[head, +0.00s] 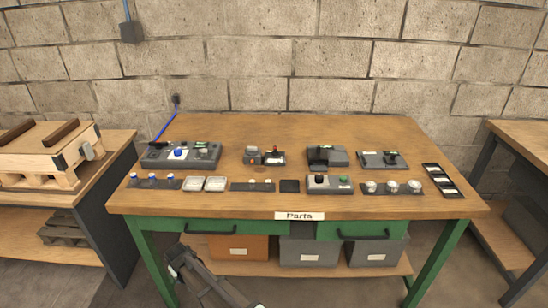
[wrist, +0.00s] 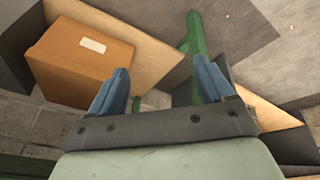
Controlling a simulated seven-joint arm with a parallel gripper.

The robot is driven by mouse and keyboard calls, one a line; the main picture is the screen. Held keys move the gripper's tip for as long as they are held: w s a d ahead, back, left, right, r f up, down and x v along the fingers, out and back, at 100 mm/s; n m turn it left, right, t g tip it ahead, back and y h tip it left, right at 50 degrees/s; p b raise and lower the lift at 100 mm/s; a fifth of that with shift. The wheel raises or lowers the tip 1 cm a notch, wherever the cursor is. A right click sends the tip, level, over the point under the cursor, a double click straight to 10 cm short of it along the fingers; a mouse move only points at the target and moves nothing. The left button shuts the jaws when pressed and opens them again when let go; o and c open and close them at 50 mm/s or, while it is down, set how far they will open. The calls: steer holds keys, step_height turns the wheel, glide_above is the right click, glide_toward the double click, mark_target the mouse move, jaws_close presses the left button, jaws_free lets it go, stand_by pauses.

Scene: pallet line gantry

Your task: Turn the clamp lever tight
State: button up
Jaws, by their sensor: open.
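Several small fixtures stand on the wooden table. A grey block with a dark raised part (head: 325,155) stands right of centre at the back, and a flat grey plate with a dark handle-like part (head: 385,160) stands to its right. Either may carry the clamp lever; they are too small to tell which, or how the lever is turned. My gripper (wrist: 160,85) is open and empty in the wrist view, its two blue fingers wide apart. It is low, near the table's underside and far from the fixtures. My arm shows at the table's front left in the head view.
The table's front edge (head: 250,212) and green drawers (head: 350,230) lie above my arm. An orange bin (head: 238,248), also in the wrist view (wrist: 80,62), and grey bins (head: 308,251) sit on the lower shelf. A blue-button panel (head: 180,154) stands at the back left.

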steer(key=s+a+r+n+t+y, duration=0.1)
steer(key=s+a+r+n+y, duration=0.1)
steer(key=a+r, duration=1.25)
steer(key=s+a+r+n+t+y, duration=0.1)
steer(key=s+a+r+n+y, duration=0.1)
steer(key=a+r, duration=1.25)
steer(key=w+d+r, duration=0.1)
steer(key=w+d, duration=0.2)
steer(key=w, duration=0.3)
steer(key=w+d+r+n+h, duration=0.1)
steer(key=w+d+r, duration=0.1)
steer(key=w, duration=0.5)
steer(key=w+d+r+h, duration=0.1)
steer(key=w+d, duration=0.4)
steer(key=w, duration=0.2)
steer(key=shift+r+n, duration=0.15)
steer(key=shift+n, duration=0.25)
steer(key=w+d+r+n+g+h, duration=0.1)
steer(key=w+d+r+g+h, duration=0.15)
steer(key=w+d, duration=1.15)
step_height(320, 180, up, 8)
steer(key=n+g, duration=0.3)
glide_above(275, 151)
steer(key=w, duration=0.2)
steer(key=shift+h, duration=0.35)
steer(key=f, duration=1.3)
steer(key=shift+a, duration=0.25)
